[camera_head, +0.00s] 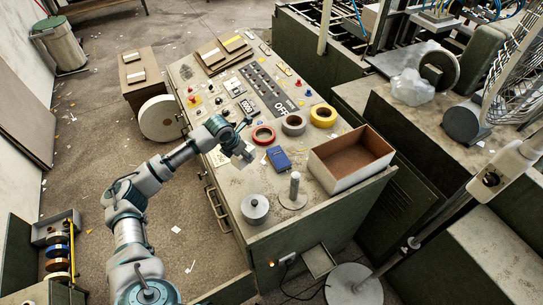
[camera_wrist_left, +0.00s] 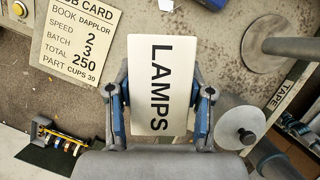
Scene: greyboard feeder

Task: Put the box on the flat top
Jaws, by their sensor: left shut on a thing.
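My left gripper (camera_head: 243,152) is above the near left part of the control desk in the head view. In the left wrist view the gripper (camera_wrist_left: 160,100) is shut on a white box (camera_wrist_left: 163,85) marked LAMPS, with one finger at each long side. In the head view the box is mostly hidden by the gripper. The desk's flat top (camera_head: 229,181) has bare space below the gripper and in front of the blue item. I cannot tell the exact height of the box above it. My right gripper is in neither view.
A blue item (camera_head: 278,158), tape rolls (camera_head: 293,124), an open brown-lined tray (camera_head: 350,160), a metal post (camera_head: 294,188) and a lidded round can (camera_head: 255,208) stand on the desk. A job card (camera_wrist_left: 80,38) lies left of the box in the wrist view.

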